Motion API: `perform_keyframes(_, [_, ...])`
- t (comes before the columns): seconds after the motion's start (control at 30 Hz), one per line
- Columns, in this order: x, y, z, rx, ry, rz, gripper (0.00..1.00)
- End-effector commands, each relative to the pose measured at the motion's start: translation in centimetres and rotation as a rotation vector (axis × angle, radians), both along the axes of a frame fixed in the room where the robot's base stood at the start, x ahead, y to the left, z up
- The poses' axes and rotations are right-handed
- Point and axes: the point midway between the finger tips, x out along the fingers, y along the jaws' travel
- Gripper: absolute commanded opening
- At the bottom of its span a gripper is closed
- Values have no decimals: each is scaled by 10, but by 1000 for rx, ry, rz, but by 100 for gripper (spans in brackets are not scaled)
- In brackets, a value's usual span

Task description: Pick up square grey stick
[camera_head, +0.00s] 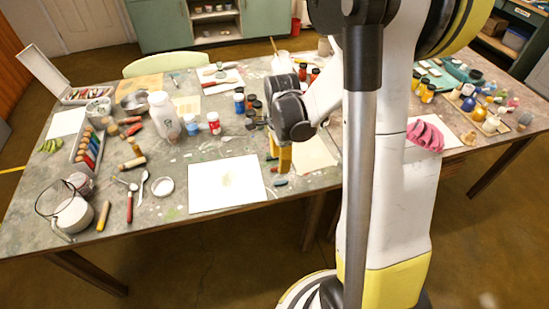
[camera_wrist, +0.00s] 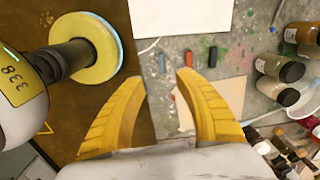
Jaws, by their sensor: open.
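My gripper (camera_wrist: 160,82) is open, its two yellow fingers apart with nothing between the tips. In the wrist view several short sticks lie on the table just beyond the fingertips. A small blue-grey stick (camera_wrist: 162,63) lies nearest the table edge; it may be the square grey stick, but its exact colour and shape are hard to tell. An orange-red stick (camera_wrist: 188,61) and a green stick (camera_wrist: 212,57) lie to its right. In the head view my gripper (camera_head: 284,160) points down at the table's front edge, and a small dark stick (camera_head: 281,183) lies just below it.
A white sheet (camera_head: 227,183) lies left of my gripper, and a beige sheet (camera_head: 312,155) lies to its right. Paint jars (camera_wrist: 280,66) stand to the right in the wrist view. The worktable (camera_head: 185,228) is crowded with jars, bowls and tools on the left.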

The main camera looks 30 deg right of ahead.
Motion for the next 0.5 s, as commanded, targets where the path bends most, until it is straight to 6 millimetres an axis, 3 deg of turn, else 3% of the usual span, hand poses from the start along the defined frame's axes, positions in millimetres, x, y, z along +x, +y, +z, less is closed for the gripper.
perform_keyframes(0.5, [1, -4, -67, 5, 15, -51, 39])
